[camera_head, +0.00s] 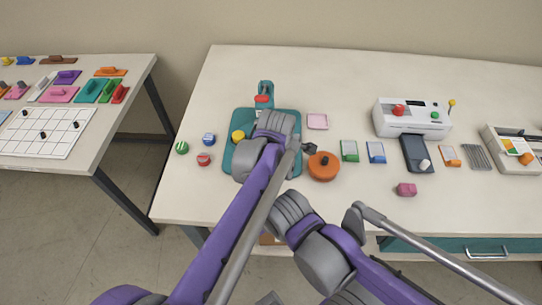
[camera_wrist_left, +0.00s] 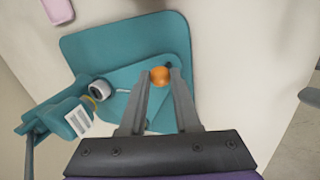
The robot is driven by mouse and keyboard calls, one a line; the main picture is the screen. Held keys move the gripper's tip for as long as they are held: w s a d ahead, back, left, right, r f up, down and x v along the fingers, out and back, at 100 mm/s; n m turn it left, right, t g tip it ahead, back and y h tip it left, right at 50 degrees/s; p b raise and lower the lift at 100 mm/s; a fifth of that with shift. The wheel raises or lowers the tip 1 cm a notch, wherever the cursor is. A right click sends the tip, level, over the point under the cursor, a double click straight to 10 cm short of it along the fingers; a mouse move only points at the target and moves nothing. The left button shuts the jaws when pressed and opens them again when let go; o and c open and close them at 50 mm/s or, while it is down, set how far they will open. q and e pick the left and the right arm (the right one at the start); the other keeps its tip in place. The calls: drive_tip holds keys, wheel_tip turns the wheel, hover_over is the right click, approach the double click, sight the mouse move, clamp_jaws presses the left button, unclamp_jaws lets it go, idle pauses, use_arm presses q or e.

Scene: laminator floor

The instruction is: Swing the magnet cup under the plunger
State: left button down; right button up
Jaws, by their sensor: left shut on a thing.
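The teal press stand (camera_head: 265,90) rises at the back of a teal base plate (camera_head: 290,170), with a red part near its top. In the left wrist view, its head (camera_wrist_left: 60,118) bears a white label. A round white-rimmed dark part (camera_wrist_left: 100,90), perhaps the magnet cup or the plunger end, is close beside the head; I cannot tell whether they line up. An orange knob (camera_wrist_left: 160,75) is on a teal swing plate (camera_wrist_left: 125,82). My left gripper (camera_wrist_left: 158,80) is shut on this knob. My right gripper is out of view.
A yellow knob (camera_head: 238,136) is at the base's left. An orange round pot (camera_head: 322,165) stands close to its right. Small round items (camera_head: 208,139), a pink tray (camera_head: 317,121) and green and blue cards (camera_head: 349,151) surround it. A white machine (camera_head: 412,120) is farther right.

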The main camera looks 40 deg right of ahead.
use_arm(q)
drive_tip(key=shift+s+d+n, duration=0.1)
drive_tip(key=shift+d+n, duration=0.2)
drive_tip(key=shift+d, duration=0.15)
idle(0.5)
drive_tip(key=c, duration=0.6)
unclamp_jaws()
drive_tip(key=shift+r, duration=0.1)
drive_tip(key=v, duration=1)
drive_tip(key=shift+s+r, duration=0.2)
drive_tip(key=shift+r, duration=0.05)
